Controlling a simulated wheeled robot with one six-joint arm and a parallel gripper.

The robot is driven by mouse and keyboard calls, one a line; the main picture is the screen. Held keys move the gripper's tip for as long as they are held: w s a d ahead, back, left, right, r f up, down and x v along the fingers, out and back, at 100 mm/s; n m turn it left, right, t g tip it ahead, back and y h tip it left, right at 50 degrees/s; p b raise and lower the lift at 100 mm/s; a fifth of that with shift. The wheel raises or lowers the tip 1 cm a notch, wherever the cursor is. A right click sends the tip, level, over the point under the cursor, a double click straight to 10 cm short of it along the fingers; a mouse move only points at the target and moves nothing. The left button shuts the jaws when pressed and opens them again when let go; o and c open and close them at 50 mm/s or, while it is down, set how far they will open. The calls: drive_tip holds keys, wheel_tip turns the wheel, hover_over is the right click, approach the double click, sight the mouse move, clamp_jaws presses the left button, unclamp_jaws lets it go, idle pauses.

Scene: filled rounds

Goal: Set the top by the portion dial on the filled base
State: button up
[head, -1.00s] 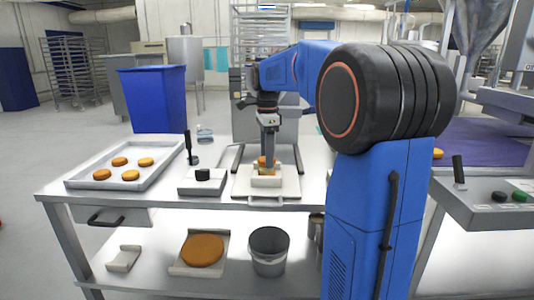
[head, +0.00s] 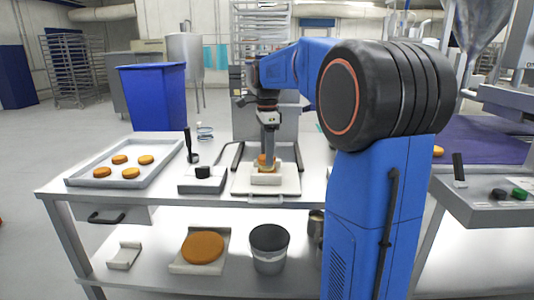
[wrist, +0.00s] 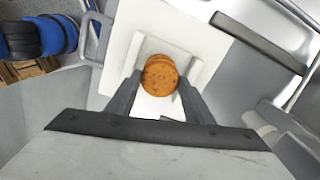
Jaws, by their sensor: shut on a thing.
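My gripper (head: 267,156) points straight down over the white holder (head: 262,180) on the table. In the wrist view its two fingers (wrist: 158,88) are shut on an orange-brown round top (wrist: 161,78). A second round edge, likely the filled base (wrist: 156,58), shows just past the top, within the holder's raised walls. I cannot tell whether the two touch, and any filling is hidden. In the head view the rounds show only as a small orange patch below my fingers. The portion dial (head: 203,172) is a black knob on a pale box left of the holder.
A tray (head: 77,181) with several orange rounds lies at the left. A dark upright handle (head: 188,143) stands between tray and holder. A blue bin (head: 152,95) is behind. The lower shelf holds a large round (head: 203,248) and a grey bucket (head: 269,257).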

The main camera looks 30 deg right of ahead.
drive_tip(key=shift+f, duration=0.7)
idle(0.7)
drive_tip(key=o, duration=1.3)
drive_tip(key=shift+r, duration=0.15)
drive_tip(key=shift+r, duration=3.35)
